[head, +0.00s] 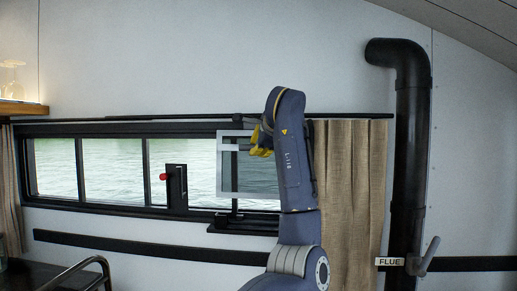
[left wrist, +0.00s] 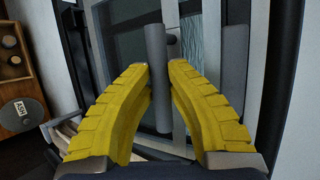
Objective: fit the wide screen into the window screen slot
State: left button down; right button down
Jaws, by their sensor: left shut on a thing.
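The wide screen (head: 250,178), a dark mesh in a light grey frame, stands upright in front of the right part of the window. My arm hides its right side. My left gripper (head: 262,142), with yellow fingers, is at the screen's upper part. In the left wrist view the fingers (left wrist: 160,72) are shut around a grey bar handle (left wrist: 156,45) on the screen. A black ledge (head: 243,228), perhaps the screen slot, is below the screen; I cannot tell whether they touch. My right gripper is not in view.
A black bracket with a red knob (head: 162,177) stands left of the screen. A beige curtain (head: 355,190) hangs at the right, then a black flue pipe (head: 410,150). A metal rail (head: 85,265) is at lower left. A shelf with glasses (head: 18,106) is at far left.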

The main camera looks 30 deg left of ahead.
aim_at(254, 185)
pick_arm(q)
jog(key=shift+f+t, duration=0.1)
jog(key=shift+t, duration=0.4)
jog(key=shift+f, duration=2.75)
jog(key=shift+y, duration=0.4)
jog(key=shift+f, duration=2.8)
jog(key=c, duration=1.3)
grip_release()
jog(key=v, duration=1.2)
jog(key=shift+s, duration=0.15)
